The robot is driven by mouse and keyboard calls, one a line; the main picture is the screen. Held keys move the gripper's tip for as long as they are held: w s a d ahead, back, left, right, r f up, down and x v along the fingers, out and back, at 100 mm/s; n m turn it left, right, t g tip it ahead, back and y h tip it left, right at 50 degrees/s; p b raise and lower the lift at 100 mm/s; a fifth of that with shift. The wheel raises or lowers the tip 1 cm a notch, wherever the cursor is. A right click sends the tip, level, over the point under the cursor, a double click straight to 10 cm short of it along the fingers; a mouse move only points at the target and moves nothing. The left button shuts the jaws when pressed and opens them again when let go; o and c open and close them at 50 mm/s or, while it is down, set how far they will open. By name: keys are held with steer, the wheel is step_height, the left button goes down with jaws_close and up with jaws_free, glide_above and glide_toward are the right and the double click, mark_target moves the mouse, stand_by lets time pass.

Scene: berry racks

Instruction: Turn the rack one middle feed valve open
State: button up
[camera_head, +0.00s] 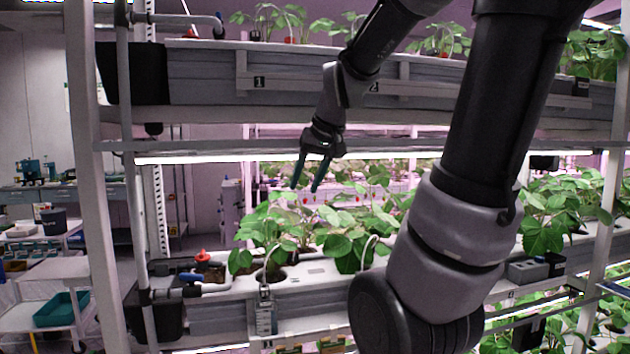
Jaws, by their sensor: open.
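The middle feed valve (190,277), with a blue handle, sits at the left end of the rack's middle trough, on white pipework. Its handle looks roughly level, but it is too small to tell its exact angle to the pipe. My gripper (306,187) points down with its two dark fingers apart and nothing between them. It hangs in front of the rack, above the middle plants, and appears up and to the right of the valve. It is not touching the valve.
A red-topped fitting (202,256) stands just above the valve. A white upright post (90,180) and a vertical pipe (130,170) stand left of it. Strawberry plants (350,235) fill the middle trough (305,290). The upper trough (300,75) is overhead. A trolley (60,270) stands at left.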

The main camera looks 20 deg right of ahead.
stand_by(0.4)
steer(key=s+a+r, duration=0.2)
steer(key=s+a, duration=0.2)
steer(key=s, duration=0.2)
steer(key=n+g+y, duration=0.2)
steer(key=n+g, duration=0.2)
steer(key=n, duration=1)
glide_above(195, 275)
steer(key=s+d, duration=0.2)
steer(key=d, duration=0.1)
step_height(195, 275, down, 14)
steer(key=shift+y, duration=0.3)
steer(key=x, duration=0.9)
steer(key=shift+w+f, duration=0.25)
steer(key=shift+w, duration=0.1)
jaws_close()
